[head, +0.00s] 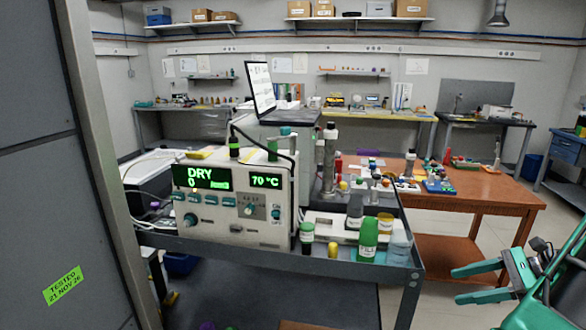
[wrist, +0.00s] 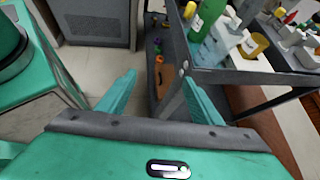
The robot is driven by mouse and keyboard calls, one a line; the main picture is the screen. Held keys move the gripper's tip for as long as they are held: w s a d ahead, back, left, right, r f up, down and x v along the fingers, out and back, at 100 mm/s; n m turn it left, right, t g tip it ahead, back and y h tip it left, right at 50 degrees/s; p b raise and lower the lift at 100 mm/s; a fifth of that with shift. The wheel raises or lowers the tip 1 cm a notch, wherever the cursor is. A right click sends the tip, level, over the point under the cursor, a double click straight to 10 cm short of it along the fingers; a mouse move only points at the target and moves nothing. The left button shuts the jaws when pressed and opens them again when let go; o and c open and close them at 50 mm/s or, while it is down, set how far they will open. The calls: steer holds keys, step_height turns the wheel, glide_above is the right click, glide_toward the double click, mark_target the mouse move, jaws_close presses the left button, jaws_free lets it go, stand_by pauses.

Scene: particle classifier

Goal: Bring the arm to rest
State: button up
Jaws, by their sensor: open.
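My gripper (head: 490,281) is at the lower right of the head view, in front of the wooden bench and to the right of the cart. In the wrist view my gripper (wrist: 158,95) shows two green fingers spread apart, with nothing between them. It is open and empty. The cart corner (wrist: 183,66) lies just beyond the right finger in the wrist view. I cannot tell the exact gap between them.
A grey cart (head: 408,275) carries the particle classifier (head: 235,195), a green bottle (head: 368,240) and small capped jars. A wooden bench (head: 500,192) with loose items stands behind. A grey cabinet edge (head: 100,180) rises at left. Some floor (wrist: 95,62) is clear.

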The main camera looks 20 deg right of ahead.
steer(key=w+a+r+n+g+h, duration=0.25)
steer(key=a+n+g, duration=0.45)
steer(key=a+n, duration=0.4)
steer(key=s+a+r+n+g+h, duration=0.1)
steer(key=s+a+r+n+h, duration=0.4)
steer(key=s+a+n, duration=0.3)
steer(key=shift+s+a+r+n, duration=0.2)
steer(key=shift+s+a+n, duration=0.1)
steer(key=shift+s, duration=0.7)
